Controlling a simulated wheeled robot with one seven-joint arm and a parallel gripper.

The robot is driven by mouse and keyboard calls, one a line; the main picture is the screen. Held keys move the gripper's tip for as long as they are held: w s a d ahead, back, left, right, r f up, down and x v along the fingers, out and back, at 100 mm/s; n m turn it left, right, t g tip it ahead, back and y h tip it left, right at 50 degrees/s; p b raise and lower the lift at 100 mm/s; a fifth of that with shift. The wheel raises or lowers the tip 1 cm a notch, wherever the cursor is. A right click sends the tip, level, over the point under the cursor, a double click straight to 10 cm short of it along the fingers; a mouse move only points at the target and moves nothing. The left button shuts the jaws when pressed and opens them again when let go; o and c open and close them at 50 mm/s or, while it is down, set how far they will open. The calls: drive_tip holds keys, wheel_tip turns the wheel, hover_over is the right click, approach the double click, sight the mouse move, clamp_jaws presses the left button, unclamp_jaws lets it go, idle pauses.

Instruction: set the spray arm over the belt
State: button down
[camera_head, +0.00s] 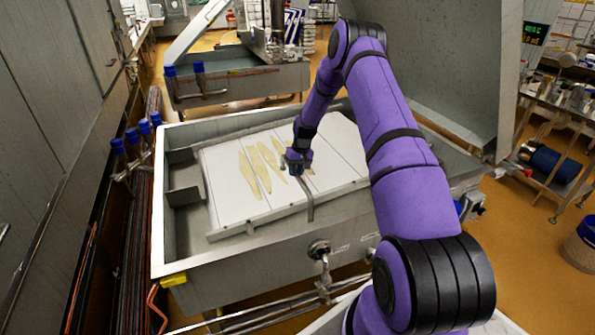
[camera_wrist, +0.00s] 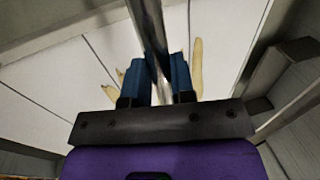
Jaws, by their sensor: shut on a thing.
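The spray arm (camera_head: 309,200) is a thin bent grey metal tube that rises from the near rim of the steel trough and reaches up to my gripper. In the wrist view the spray arm (camera_wrist: 150,30) runs between the two blue fingers. My gripper (camera_head: 297,165) is shut on it above the white belt (camera_head: 225,195); the fingers also show in the wrist view (camera_wrist: 160,78). The belt lies inside the trough and carries several pale yellow flat pieces (camera_head: 262,170). My gripper hides the spray arm's upper end in the head view.
The steel trough (camera_head: 158,215) has raised walls around the belt. A large grey raised lid (camera_head: 450,60) stands at the back right. A valve (camera_head: 320,252) sits on the trough's front. Blue-capped fittings (camera_head: 131,137) stand at the left, near a grey wall.

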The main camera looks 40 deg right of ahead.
drive_tip(key=shift+a, duration=0.2)
drive_tip(key=c, duration=1)
unclamp_jaws()
drive_tip(key=shift+o, duration=0.2)
drive_tip(key=shift+d+r, duration=0.1)
drive_tip(key=shift+r, duration=0.15)
wheel_tip(320, 180, up, 10)
drive_tip(key=d, duration=0.2)
drive_tip(key=shift+s, duration=0.2)
drive_tip(key=shift+a+r, duration=0.1)
